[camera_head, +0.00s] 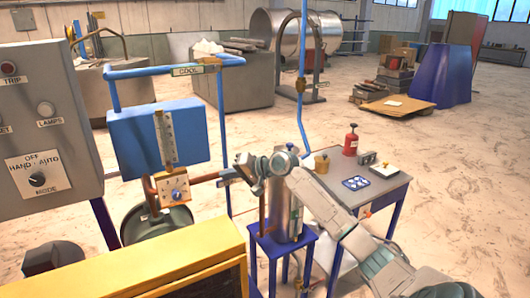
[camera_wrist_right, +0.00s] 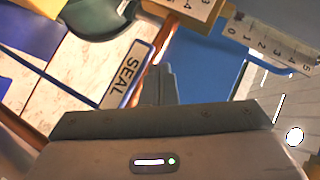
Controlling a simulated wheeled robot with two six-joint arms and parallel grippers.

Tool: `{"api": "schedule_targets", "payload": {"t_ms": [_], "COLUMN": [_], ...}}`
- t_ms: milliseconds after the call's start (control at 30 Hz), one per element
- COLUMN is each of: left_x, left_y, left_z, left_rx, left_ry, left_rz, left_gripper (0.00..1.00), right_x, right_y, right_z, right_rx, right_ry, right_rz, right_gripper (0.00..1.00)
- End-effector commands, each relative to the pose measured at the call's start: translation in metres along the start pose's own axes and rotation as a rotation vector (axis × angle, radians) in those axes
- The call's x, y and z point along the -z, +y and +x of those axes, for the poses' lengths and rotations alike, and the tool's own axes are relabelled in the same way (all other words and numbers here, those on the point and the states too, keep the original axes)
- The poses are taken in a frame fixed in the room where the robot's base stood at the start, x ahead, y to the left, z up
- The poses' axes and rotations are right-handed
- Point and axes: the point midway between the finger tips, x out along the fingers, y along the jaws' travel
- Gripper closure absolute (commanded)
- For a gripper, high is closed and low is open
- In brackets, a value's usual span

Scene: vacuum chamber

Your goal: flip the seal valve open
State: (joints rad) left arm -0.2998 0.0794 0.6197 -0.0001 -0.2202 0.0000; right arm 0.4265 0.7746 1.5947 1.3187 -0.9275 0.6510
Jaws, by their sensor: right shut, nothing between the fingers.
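The SEAL label plate (camera_wrist_right: 126,74), white with a dark blue edge, shows in the right wrist view just left of my right gripper's fingers. A copper pipe (camera_head: 205,178) runs from the gauge box toward my right gripper (camera_head: 230,175) in the head view. My right gripper's fingers (camera_wrist_right: 161,84) are shut with nothing between them, close to the copper pipe (camera_wrist_right: 150,58). I cannot tell whether they touch anything. The seal valve's handle is not clearly visible, so I cannot tell its position. My left gripper is in neither view.
A gauge box (camera_head: 173,189) with a dial and a ruler scale (camera_head: 166,137) stand left of the gripper. A metal cylinder (camera_head: 286,211) on a blue stand is beneath my right arm. A grey side table (camera_head: 384,193) holds a red bottle (camera_head: 351,141). A control panel (camera_head: 40,130) is at left.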

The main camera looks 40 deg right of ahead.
Motion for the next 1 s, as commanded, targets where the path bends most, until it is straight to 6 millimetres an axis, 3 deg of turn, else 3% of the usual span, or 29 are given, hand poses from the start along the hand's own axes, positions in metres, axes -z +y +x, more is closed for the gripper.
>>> {"api": "schedule_targets", "payload": {"t_ms": [267,633,700,1000], "left_x": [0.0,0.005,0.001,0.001], "left_y": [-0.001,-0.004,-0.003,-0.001], "left_z": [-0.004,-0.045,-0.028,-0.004], "left_rx": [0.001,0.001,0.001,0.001], "left_ry": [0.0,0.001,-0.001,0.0], "left_rz": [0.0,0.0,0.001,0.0], "left_gripper": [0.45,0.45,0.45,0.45], "right_x": [0.002,0.018,0.012,-0.003], "right_y": [-0.004,-0.043,-0.041,-0.076], "right_z": [-0.001,-0.01,-0.018,-0.061], "right_rx": [0.0,-0.001,-0.003,-0.004], "right_ry": [0.0,0.004,0.005,0.006], "right_rz": [0.0,0.002,-0.005,-0.005], "right_gripper": [1.0,1.0,1.0,1.0]}}
